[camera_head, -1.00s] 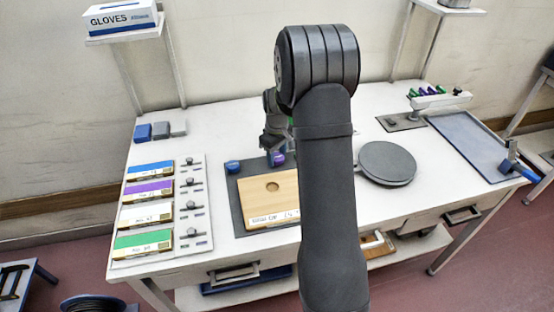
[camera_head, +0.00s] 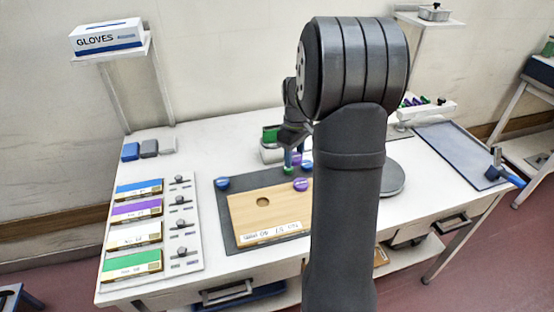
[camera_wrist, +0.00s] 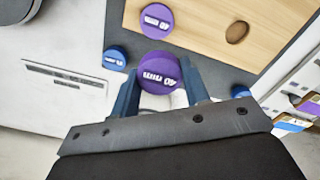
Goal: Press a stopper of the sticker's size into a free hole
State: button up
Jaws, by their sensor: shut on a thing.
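My gripper (camera_wrist: 160,90) is shut on a purple stopper (camera_wrist: 158,72) with white lettering on top. In the head view, my gripper (camera_head: 294,160) is over the back edge of the wooden board, partly hidden by my arm. The board (camera_head: 245,215) lies on a dark mat and shows one empty round hole (camera_head: 262,202). Its white sticker (camera_head: 275,232) is along the front edge; I cannot read it surely. A second purple stopper (camera_wrist: 157,20) sits at the board's back part, just ahead of the held one. Blue stoppers (camera_wrist: 115,58) (camera_wrist: 240,91) are on either side.
Blue, purple, white and green labelled boxes (camera_head: 135,212) line the left, beside a panel with several knobs (camera_head: 182,228). Small blocks (camera_head: 149,148) lie behind them. A grey tray (camera_head: 455,150) and a rack of coloured pieces (camera_head: 425,107) are at the right. My arm hides the board's right side.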

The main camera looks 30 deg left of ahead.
jog(key=shift+d+r, duration=0.55)
jog(key=shift+d, duration=0.35)
jog(key=s+a+f, duration=0.2)
jog(key=s+a, duration=0.4)
jog(key=s, duration=0.6)
jog(key=shift+s+f, duration=0.1)
jog(key=shift+f, duration=3.05)
jog(key=shift+f, duration=0.45)
jog(key=o, duration=1.5)
jog(key=shift+c, duration=0.2)
notch_tip(320, 180, up, 7)
